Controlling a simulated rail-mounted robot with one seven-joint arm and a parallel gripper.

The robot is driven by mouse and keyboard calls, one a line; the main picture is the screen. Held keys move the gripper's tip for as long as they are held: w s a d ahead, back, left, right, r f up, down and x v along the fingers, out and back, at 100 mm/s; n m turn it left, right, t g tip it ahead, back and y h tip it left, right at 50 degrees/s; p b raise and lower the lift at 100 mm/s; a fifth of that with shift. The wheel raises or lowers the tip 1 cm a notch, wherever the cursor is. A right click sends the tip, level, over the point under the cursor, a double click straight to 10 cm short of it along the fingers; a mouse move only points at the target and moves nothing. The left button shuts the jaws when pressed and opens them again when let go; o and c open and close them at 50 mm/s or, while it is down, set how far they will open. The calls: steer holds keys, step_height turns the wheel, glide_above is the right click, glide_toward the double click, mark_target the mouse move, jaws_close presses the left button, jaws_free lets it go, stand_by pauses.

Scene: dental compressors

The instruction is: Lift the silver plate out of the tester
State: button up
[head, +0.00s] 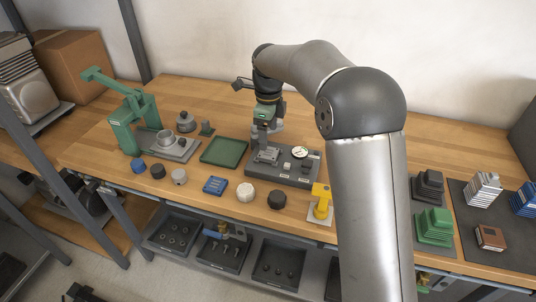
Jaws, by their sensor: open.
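The tester (292,178) is a dark grey base with a round white dial gauge (299,152) on top, on the wooden bench right of centre. A small silver plate (268,156) shows at the left part of the tester, among grey parts; its exact seat is too small to tell. My gripper (263,140) points down from my arm directly above that left part, close to the plate. It is open. Its fingers partly overlap the plate area, and I cannot tell whether they touch anything.
A green tray (224,151) lies left of the tester, and a green press (133,118) stands farther left. A blue block (215,185), a white knob (245,192), a black knob (277,197) and a yellow fixture (320,202) stand along the front. Finned blocks (434,226) sit at right.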

mark_target(268, 152)
steer(key=shift+f+p, duration=0.4)
steer(key=shift+f, duration=2.9)
steer(key=c, duration=1.1)
